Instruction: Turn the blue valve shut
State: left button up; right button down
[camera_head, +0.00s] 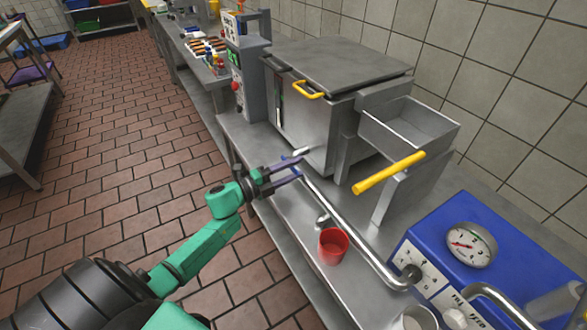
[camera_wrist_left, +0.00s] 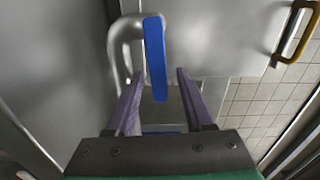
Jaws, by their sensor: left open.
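The blue valve handle (camera_wrist_left: 155,58) shows in the left wrist view as a flat bar beside a bent metal pipe (camera_wrist_left: 122,45). Its lower end lies between the two purple fingers of my left gripper (camera_wrist_left: 160,78), with a gap on each side. The gripper is open and holds nothing. In the head view my left gripper (camera_head: 297,166) is at the front of the steel machine, near the upper end of the metal pipe (camera_head: 345,225). There I cannot clearly pick out the valve handle from the fingers. My right gripper is not in view.
A red cup (camera_head: 333,246) stands on the steel counter by the pipe. A blue machine with a gauge (camera_head: 470,245) is at the lower right. A steel vat (camera_head: 330,75) with a yellow handle (camera_head: 308,89) and a yellow lever (camera_head: 388,173) stand behind. Open tiled floor lies left.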

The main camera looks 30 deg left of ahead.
pick_arm(q)
grip_shut()
dwell(1.4)
